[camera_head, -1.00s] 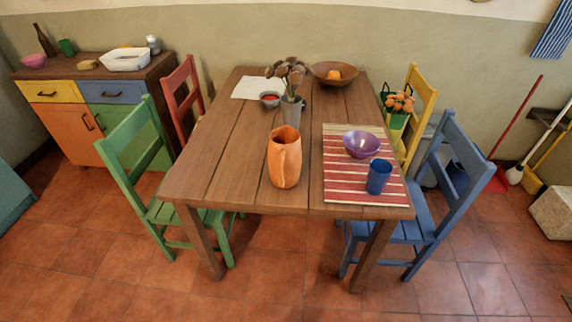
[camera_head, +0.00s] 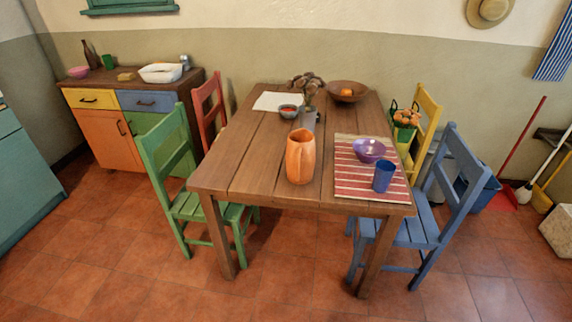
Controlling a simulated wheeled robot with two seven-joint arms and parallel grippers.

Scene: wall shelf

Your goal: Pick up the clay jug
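The clay jug (camera_head: 300,158) is orange and stands upright on the wooden table (camera_head: 246,165), near its front edge and around the middle. Its handle faces roughly toward me. A grey vase with dark dried flowers (camera_head: 306,84) stands behind it. Neither of my grippers is in view.
A striped mat (camera_head: 350,180) right of the jug bears a purple bowl (camera_head: 368,150) and a blue cup (camera_head: 383,176). A green chair (camera_head: 178,165) stands left of the table and a blue chair (camera_head: 450,180) right. The tiled floor (camera_head: 120,260) in front is clear.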

